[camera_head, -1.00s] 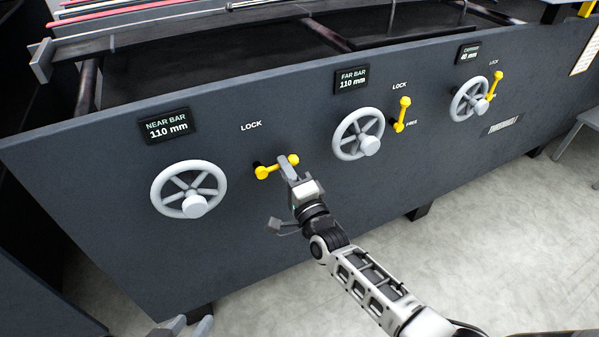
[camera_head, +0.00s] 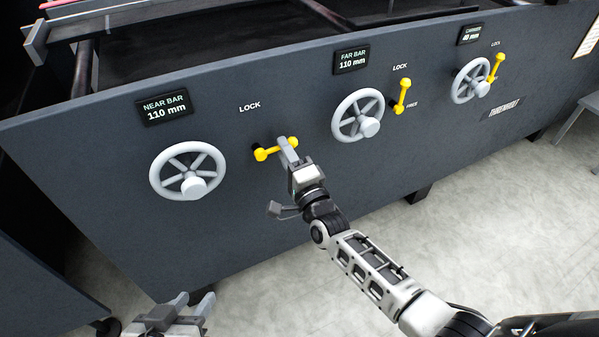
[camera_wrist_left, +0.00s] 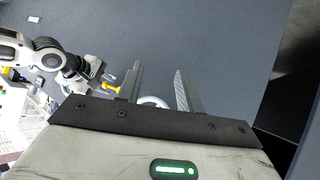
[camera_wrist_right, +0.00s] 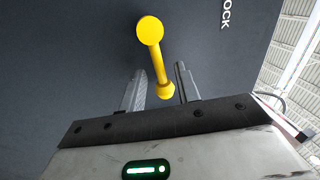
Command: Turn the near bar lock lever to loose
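The near bar lock lever (camera_head: 262,154) is a yellow bar with round ends, right of the near bar handwheel (camera_head: 188,171). It lies near level, its right end raised a little, pointing away from the LOCK label above it. My right gripper (camera_head: 288,150) is at the lever's right end. In the right wrist view, the lever (camera_wrist_right: 157,60) reaches down to the space between my right fingers, with gaps visible beside its lower knob; contact is unclear. My left gripper (camera_head: 190,303) is open and empty, low and away from the panel lever; its fingers also show in the left wrist view (camera_wrist_left: 158,90).
The near bar display (camera_head: 165,108) reads 110 mm. To the right are the far bar handwheel (camera_head: 358,117) and its upright yellow lever (camera_head: 402,95), then another handwheel (camera_head: 471,81) and yellow lever (camera_head: 495,67). Open floor (camera_head: 470,220) lies below the panel.

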